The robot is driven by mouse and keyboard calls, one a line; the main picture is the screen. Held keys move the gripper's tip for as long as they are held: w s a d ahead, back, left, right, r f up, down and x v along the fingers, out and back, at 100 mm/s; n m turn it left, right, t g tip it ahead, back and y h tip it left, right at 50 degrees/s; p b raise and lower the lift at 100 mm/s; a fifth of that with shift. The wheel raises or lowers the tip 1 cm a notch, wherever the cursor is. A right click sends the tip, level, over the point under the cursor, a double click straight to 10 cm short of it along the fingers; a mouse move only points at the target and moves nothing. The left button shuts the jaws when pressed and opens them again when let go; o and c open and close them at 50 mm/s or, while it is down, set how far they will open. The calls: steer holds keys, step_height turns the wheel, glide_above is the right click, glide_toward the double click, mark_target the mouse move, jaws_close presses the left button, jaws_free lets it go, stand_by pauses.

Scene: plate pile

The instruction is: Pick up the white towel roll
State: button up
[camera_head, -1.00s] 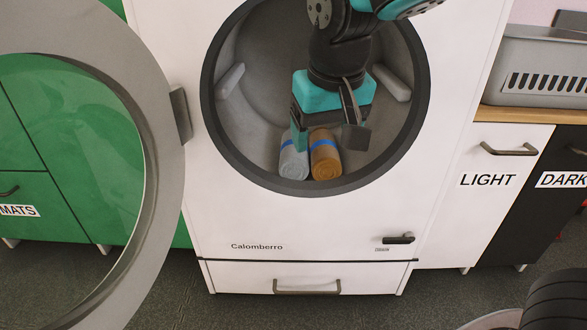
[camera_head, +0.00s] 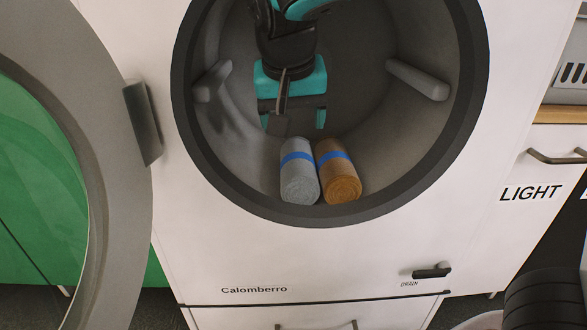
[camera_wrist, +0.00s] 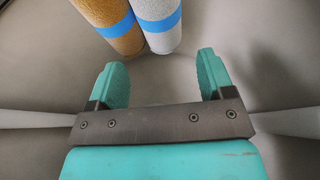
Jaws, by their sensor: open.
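The white towel roll (camera_head: 299,182), greyish white with a blue band, lies on the drum floor near the front rim. It also shows in the wrist view (camera_wrist: 160,38) at the top, ahead of the gap between my fingers. A brown towel roll (camera_head: 339,178) with a blue band lies close against its right side, and shows at upper left in the wrist view (camera_wrist: 103,28). My gripper (camera_head: 293,120) is inside the drum, behind the rolls. In the wrist view my gripper (camera_wrist: 162,70) is open, with nothing between its teal fingers.
The washer's dark round rim (camera_head: 330,217) surrounds the opening. Grey paddles stand on the drum wall at left (camera_head: 211,82) and right (camera_head: 417,79). The open door (camera_head: 120,190) is at the left. The drum floor around the gripper is clear.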

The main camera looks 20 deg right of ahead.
mark_target(297, 157)
steer(key=b+x, duration=0.7)
steer(key=x, duration=0.4)
steer(key=shift+w+d+f, duration=0.1)
steer(key=shift+d+f, duration=0.05)
steer(key=shift+f, duration=0.25)
steer(key=shift+r, duration=0.1)
steer(key=shift+c, duration=0.4)
steer(key=c, duration=0.5)
steer(key=shift+r, duration=0.15)
